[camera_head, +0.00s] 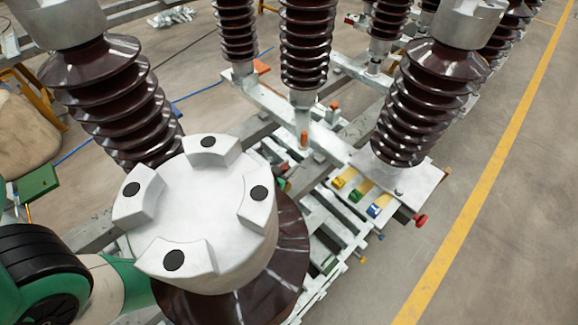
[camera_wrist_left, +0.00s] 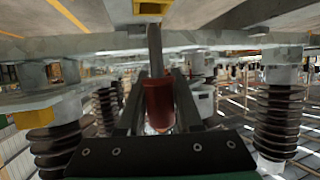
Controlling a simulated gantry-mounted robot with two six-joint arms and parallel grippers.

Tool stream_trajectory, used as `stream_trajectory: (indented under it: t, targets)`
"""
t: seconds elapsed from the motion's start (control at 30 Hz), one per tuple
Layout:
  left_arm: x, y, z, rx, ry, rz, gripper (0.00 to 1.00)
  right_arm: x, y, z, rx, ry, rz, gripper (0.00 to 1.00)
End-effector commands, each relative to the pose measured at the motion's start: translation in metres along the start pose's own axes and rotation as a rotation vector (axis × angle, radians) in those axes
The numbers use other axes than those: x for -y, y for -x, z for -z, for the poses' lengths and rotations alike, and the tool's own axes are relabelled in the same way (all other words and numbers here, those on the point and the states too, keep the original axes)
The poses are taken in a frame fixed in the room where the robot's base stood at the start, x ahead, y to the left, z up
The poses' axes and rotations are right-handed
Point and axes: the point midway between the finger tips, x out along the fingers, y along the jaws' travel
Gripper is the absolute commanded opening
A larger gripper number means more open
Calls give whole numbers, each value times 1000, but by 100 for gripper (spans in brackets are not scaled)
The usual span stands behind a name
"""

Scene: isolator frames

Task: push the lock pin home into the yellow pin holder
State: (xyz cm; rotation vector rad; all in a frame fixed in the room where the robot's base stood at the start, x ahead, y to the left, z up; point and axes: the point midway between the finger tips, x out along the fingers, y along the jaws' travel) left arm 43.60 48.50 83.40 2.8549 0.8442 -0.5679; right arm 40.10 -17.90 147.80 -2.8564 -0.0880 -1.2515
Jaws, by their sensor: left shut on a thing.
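In the left wrist view my left gripper (camera_wrist_left: 159,92) is shut on the red handle of the lock pin (camera_wrist_left: 158,104). The pin's grey shaft points away from the jaws, up the picture toward the yellow pin holder (camera_wrist_left: 152,8) at the top edge. The shaft's far end lies close to the holder in the picture; I cannot tell whether it is inside. In the head view a yellow block (camera_head: 340,182), likely the holder, sits on the metal frame beside a green and a blue one. My left gripper and the pin do not show clearly there. My right gripper is out of view.
A large insulator with a pale metal cap (camera_head: 205,215) fills the lower middle of the head view and blocks part of the frame. Brown ribbed insulators (camera_head: 410,105) stand around it. A red knob (camera_head: 420,220) sticks out at the right. Floor right of the frame is clear.

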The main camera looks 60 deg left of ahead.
Motion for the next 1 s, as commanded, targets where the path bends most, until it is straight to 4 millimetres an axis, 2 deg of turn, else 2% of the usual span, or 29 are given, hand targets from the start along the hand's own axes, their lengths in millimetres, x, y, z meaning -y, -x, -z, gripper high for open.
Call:
stream_trajectory:
  t: [0.37,1.0]
  targets:
    - [0,0,0,-1,0,0,0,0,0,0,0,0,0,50]
    - [0,-6,-16,1,0,0,0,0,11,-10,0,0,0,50]
